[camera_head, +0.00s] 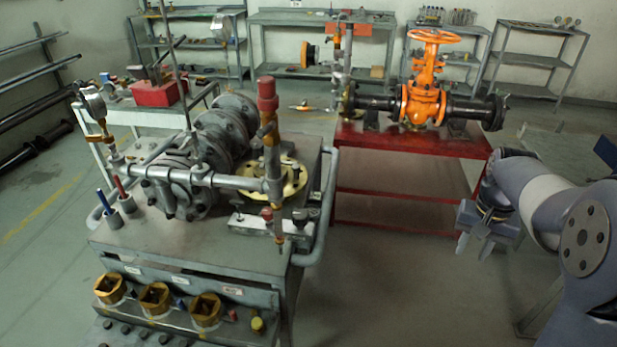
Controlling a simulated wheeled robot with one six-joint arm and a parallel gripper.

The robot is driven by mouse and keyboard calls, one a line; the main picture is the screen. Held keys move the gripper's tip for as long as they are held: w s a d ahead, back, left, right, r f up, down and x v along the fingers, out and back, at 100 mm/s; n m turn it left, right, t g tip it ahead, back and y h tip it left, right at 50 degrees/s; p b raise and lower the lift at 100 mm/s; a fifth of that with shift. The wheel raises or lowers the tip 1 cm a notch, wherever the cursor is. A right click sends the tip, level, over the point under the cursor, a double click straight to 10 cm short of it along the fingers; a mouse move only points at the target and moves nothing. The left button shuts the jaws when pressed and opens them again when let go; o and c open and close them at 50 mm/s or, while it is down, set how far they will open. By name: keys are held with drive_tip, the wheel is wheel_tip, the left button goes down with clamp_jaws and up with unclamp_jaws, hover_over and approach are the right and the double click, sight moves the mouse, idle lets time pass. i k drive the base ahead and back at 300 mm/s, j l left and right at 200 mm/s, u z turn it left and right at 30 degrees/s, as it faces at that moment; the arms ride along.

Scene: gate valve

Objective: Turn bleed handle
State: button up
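My gripper (474,248) hangs at the right, in front of the red table, with its two fingers apart and nothing between them. It is well clear of the pipework. A grey pipe assembly (225,182) stands on the grey cart at the left. It carries a pressure gauge (92,103), a vertical fitting with a red top (267,95) and a small red-tipped fitting (267,214) low at its front right. An orange gate valve (424,100) with an orange handwheel (433,36) sits on the black pipe. I cannot tell which part is the bleed handle.
The grey cart (150,235) has a curved side rail (329,210) on its right. The red table (400,146) stands behind my gripper. A red box (158,93) sits on a back-left cart. Shelves line the back wall. Floor between cart and gripper is clear.

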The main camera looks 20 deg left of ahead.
sight(238, 203)
drive_tip(key=i+l, duration=0.1)
drive_tip(key=i, duration=1.6)
drive_tip(key=i+u, duration=0.25)
drive_tip(key=u, duration=0.15)
drive_tip(key=i+l+u, duration=0.15)
drive_tip(key=u, duration=0.25)
drive_tip(key=i+l+u, duration=0.2)
drive_tip(key=u, duration=0.2)
drive_tip(key=j+u, duration=0.15)
drive_tip(key=u, duration=0.3)
drive_tip(key=i+j+u, duration=0.1)
drive_tip(key=u, duration=0.3)
drive_tip(key=j+u, duration=0.15)
drive_tip(key=u, duration=0.3)
drive_tip(key=i+u, duration=0.15)
drive_tip(key=u, duration=0.3)
drive_tip(key=i+j+u, duration=0.1)
drive_tip(key=u, duration=0.3)
